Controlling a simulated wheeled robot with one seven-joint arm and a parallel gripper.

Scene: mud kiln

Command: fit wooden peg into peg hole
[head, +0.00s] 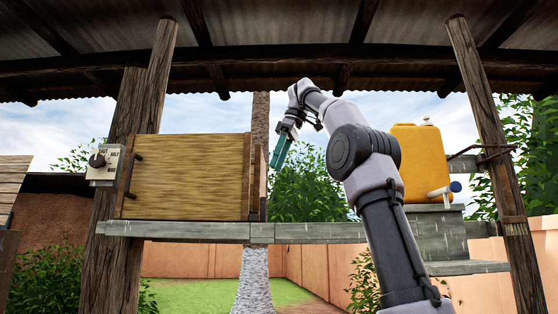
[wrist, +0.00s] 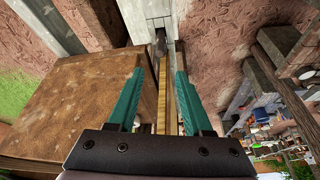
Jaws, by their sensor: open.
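My gripper (head: 278,158) is open and points down just right of the wooden box in the head view. In the wrist view its teal fingers (wrist: 160,74) are apart, with a narrow light wooden strip showing between and beyond them. A dark, rounded piece (wrist: 160,44) lies past the fingertips on a grey beam; I cannot tell whether it is the wooden peg. Nothing is visibly gripped. Short dark rods stick out at the box's left side, one near the top (head: 138,156). I cannot make out the peg hole in either view.
The wooden box (head: 190,178) stands on a grey ledge (head: 320,232) between rough posts. It also shows left of the fingers in the wrist view (wrist: 95,100). A yellow container (head: 415,160) stands right, behind my arm. A switch box (head: 105,165) hangs on the left post.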

